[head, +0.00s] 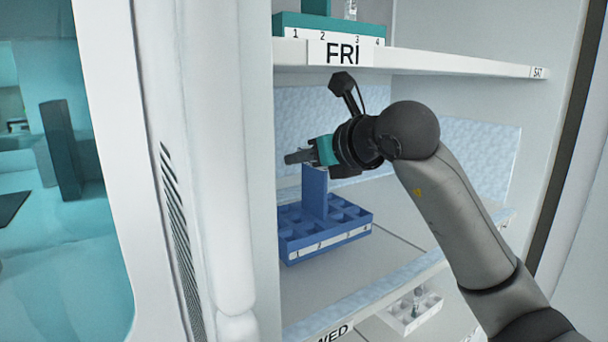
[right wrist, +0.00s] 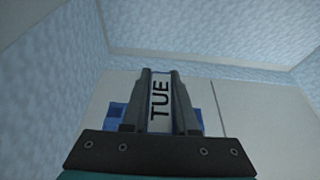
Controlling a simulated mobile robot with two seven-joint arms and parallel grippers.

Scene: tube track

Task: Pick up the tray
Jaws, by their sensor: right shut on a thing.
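The blue tray (head: 325,240) has several square compartments, a numbered white strip on its front and an upright handle (head: 315,192) in its middle. It is in the cabinet compartment below the FRI shelf. I cannot tell whether it rests on the shelf or hangs just above it. My right gripper (head: 300,157) is at the top of the handle and shut on it. In the right wrist view the gripper's fingers (right wrist: 160,100) stand on both sides of the handle's TUE label (right wrist: 160,98), and blue tray parts show behind them. My left gripper is not in view.
The FRI shelf (head: 440,60) lies above my right gripper and carries a teal rack (head: 325,24). A white tray (head: 412,312) with small items stands on a lower level near the WED label (head: 330,332). The cabinet's left wall (head: 262,200) is close to the blue tray. Free room lies right of it.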

